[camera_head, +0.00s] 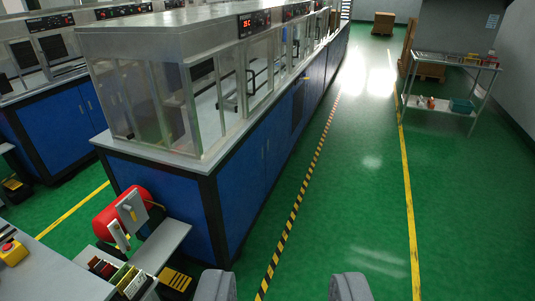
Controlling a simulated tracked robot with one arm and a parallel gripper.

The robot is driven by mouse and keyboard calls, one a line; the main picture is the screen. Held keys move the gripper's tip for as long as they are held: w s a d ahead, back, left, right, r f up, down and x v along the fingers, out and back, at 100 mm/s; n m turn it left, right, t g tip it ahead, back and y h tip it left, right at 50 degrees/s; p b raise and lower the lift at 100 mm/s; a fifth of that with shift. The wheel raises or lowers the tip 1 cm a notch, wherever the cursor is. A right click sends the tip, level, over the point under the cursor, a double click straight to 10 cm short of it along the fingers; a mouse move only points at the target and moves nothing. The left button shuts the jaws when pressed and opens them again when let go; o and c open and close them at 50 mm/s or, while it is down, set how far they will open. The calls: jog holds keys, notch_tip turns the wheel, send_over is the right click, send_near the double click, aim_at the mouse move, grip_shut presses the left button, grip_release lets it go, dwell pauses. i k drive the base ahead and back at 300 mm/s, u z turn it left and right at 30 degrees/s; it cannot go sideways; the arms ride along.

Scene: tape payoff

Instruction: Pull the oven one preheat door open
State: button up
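A long oven line (160,38) with a blue base, grey top and clear glazed panels runs from the left foreground into the distance. A control panel with a red display (254,23) sits on its upper front edge. Below it is a glazed door (257,85) with a dark upright handle; it looks closed. I cannot read any label telling which door is the preheat door. My gripper (283,287) shows at the bottom edge as two grey rounded fingers, wide apart with only green floor between them. It is well short of the oven and touches nothing.
A red cylinder (118,213) on a stand and a grey bench with a yellow-based red button (12,252) are at lower left. A second oven line (55,120) is at left. A shelved cart (445,90) stands at right. The green aisle floor ahead is clear.

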aim_at(243, 48)
jog(key=z, duration=0.05)
jog(key=i, duration=1.35)
jog(key=z, duration=0.25)
jog(key=i, duration=1.9)
jog(key=z, duration=0.2)
